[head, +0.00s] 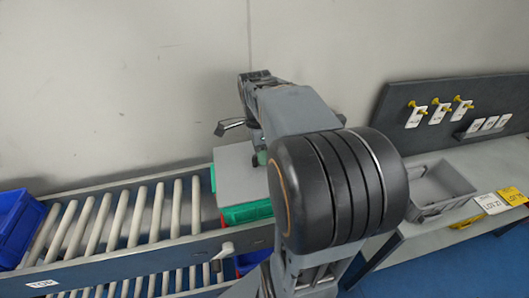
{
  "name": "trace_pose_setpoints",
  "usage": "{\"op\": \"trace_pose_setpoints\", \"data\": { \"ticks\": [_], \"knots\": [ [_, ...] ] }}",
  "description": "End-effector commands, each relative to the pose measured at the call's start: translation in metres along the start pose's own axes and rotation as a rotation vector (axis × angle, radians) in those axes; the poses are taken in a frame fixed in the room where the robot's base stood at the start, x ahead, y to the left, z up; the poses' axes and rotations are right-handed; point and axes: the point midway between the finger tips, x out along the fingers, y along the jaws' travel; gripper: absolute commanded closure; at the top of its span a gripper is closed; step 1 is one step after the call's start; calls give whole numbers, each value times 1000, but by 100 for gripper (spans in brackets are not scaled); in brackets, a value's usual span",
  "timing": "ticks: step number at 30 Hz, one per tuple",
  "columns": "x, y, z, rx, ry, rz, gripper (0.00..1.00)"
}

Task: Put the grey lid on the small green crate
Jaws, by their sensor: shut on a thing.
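The small green crate (247,212) stands at the right end of the roller conveyor. Its green front wall and a bit of its left side show. The flat grey lid (236,170) is over the crate and covers most of its opening. I cannot tell whether it rests on the rim or is slightly above it. My gripper (260,158) is at the lid's right part, shut on the lid, with its fingertips mostly hidden behind my arm. The crate's right side is hidden by my arm too.
Blue crates stand at the conveyor's left end (17,226) and below the green crate (252,261). A grey bin (438,189) is on the right-hand table, with white and yellow labels (490,203) beside it. A dark pegboard (450,108) with yellow hooks stands behind. The middle rollers (115,218) are clear.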

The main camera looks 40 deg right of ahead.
Motion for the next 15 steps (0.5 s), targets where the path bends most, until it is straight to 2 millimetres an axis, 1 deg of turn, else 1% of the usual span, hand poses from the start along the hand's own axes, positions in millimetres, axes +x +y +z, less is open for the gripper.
{"op": "trace_pose_setpoints", "data": {
  "ticks": [11,12,15],
  "knots": [
    [0,0,0,0,0,0,100],
    [0,0,0,0,0,0,83],
    [0,0,0,0,0,0,73]
  ]
}}
